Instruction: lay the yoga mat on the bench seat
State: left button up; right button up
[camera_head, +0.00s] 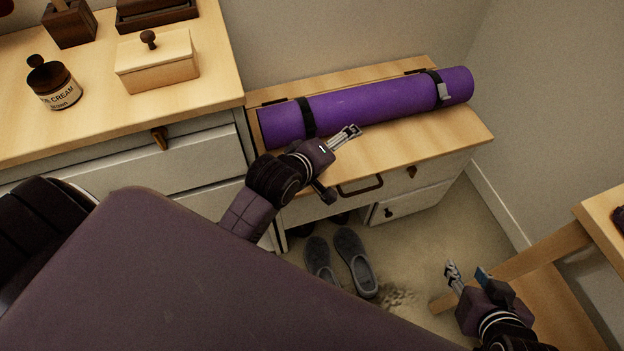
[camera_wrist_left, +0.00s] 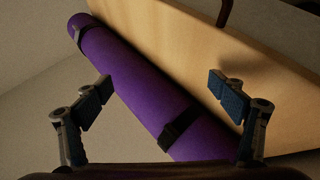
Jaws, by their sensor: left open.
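The purple yoga mat (camera_head: 375,105), rolled up with two black straps, lies lengthwise on the wooden bench seat (camera_head: 415,145) near the wall. Its ends reach close to both sides of the seat. My left gripper (camera_head: 352,131) is open just in front of the mat, above the seat. In the left wrist view the mat (camera_wrist_left: 135,85) runs diagonally between the open fingers of that gripper (camera_wrist_left: 163,90), which do not close on it. My right gripper (camera_head: 452,272) is at the lower right, away from the mat, above the floor; its finger opening is too small to judge.
A dresser (camera_head: 215,75) at the left holds a jar (camera_head: 55,85) and a lidded wooden box (camera_head: 158,62). Grey slippers (camera_head: 355,262) lie on the floor before the bench. A wooden piece of furniture (camera_head: 540,262) stands at the right, close to my right gripper.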

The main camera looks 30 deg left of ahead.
pick_arm(q)
jog(key=s+f+m+g, duration=0.1)
jog(key=s+m+g, duration=0.1)
jog(key=s+m, duration=1.2)
jog(key=shift+s+d+f+g, duration=0.15)
jog(key=shift+f+g, duration=0.15)
jog(key=shift+f, duration=0.05)
